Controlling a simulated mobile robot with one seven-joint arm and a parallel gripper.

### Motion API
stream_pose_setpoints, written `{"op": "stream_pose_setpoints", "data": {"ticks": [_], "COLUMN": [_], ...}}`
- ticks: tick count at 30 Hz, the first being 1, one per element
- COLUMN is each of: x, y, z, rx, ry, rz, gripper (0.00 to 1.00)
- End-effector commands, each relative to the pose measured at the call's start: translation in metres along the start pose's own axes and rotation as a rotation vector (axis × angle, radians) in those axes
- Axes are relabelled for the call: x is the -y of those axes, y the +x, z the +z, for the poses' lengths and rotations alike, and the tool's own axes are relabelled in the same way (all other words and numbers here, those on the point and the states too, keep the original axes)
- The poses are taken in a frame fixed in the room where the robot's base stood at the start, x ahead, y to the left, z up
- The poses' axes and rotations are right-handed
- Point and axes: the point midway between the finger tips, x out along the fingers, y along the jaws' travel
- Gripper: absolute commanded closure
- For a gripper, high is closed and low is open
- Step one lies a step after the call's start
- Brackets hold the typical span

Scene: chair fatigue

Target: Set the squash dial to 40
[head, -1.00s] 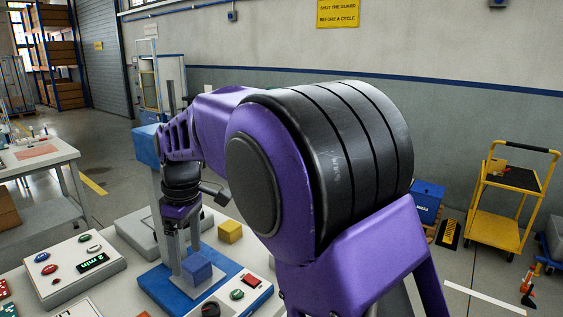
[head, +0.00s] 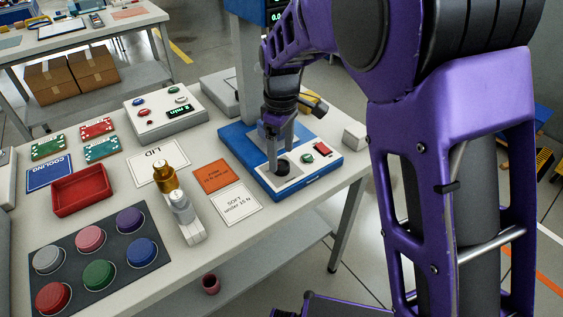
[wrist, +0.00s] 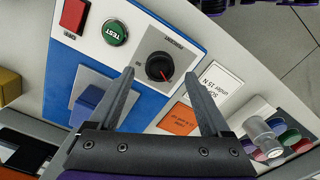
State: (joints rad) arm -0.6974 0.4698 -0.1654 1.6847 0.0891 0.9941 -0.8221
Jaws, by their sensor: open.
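The squash dial (head: 283,168) is a black round knob on a pale panel of the blue test machine (head: 318,178), near its front corner. In the wrist view the dial (wrist: 160,66) shows a red pointer mark toward the lower right. My gripper (head: 277,155) points down over the panel, just above the dial. In the wrist view my gripper (wrist: 158,74) is open, with one finger on each side of the dial. I cannot tell whether the fingers touch it.
A green TEST button (wrist: 115,32) and a red button (wrist: 73,15) sit beside the dial. A blue block (wrist: 92,97) is on the machine. An orange card (head: 211,176) and a white card (head: 237,204) lie near. A metal and brass object (head: 180,205) stands left.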

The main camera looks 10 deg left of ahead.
Motion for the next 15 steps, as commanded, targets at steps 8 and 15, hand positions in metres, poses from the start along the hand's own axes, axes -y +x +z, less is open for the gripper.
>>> {"op": "stream_pose_setpoints", "data": {"ticks": [8, 15], "x": [0.0, 0.0], "y": [0.029, 0.03], "z": [0.0, 0.0], "rx": [0.0, 0.0], "ry": [0.001, 0.001], "rz": [-0.001, 0.0], "gripper": [0.19, 0.19]}}
